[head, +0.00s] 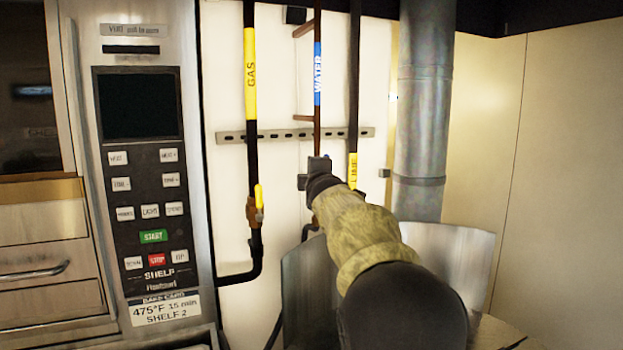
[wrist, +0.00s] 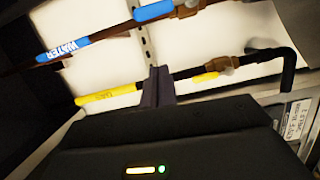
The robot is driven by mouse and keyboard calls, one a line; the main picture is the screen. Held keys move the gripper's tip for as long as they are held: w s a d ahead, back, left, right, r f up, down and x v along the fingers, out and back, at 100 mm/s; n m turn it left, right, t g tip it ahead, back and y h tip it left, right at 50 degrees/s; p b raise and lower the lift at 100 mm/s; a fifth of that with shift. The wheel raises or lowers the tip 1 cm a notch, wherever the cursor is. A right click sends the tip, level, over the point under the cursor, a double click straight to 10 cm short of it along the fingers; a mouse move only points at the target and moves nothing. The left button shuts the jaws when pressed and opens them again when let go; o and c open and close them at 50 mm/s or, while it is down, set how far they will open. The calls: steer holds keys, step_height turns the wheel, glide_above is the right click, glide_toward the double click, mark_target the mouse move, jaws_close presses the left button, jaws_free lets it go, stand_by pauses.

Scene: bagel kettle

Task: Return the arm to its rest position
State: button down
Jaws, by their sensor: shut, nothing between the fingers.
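My arm reaches forward from the lower right in the head view. My gripper (head: 318,166) is at its far end, small and partly hidden by my own wrist, in front of the wall with the pipes. In the wrist view my gripper (wrist: 155,75) shows its dark fingers together with nothing between them. The fingers overlap the yellow-labelled gas pipe (wrist: 108,94) in that view. I cannot tell how far they are from it.
An oven control panel (head: 152,180) with buttons stands at left. Gas (head: 250,75), water (head: 317,75) and line pipes run down the wall. A thick grey duct (head: 422,110) stands right of them. A curved metal vessel (head: 445,255) is below, beside my arm.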

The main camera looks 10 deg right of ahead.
steer(key=s+d+f+m+g, duration=0.1)
steer(key=s+f+m+g, duration=0.4)
steer(key=f, duration=0.7)
steer(key=s+f+m+g, duration=0.2)
steer(key=s+f+m, duration=0.2)
steer(key=s+f, duration=0.6)
steer(key=s+a+f+m+g, duration=0.1)
steer(key=s+f+m+g, duration=0.2)
steer(key=s+f, duration=0.6)
steer(key=s+a+f+m+g+y, duration=0.1)
steer(key=s+f+m+g, duration=0.3)
steer(key=s+f, duration=0.6)
steer(key=s+a+g, duration=0.1)
steer(key=s, duration=0.3)
steer(key=shift+s+f+m, duration=0.3)
steer(key=shift+s, duration=0.1)
steer(key=shift+w, duration=0.1)
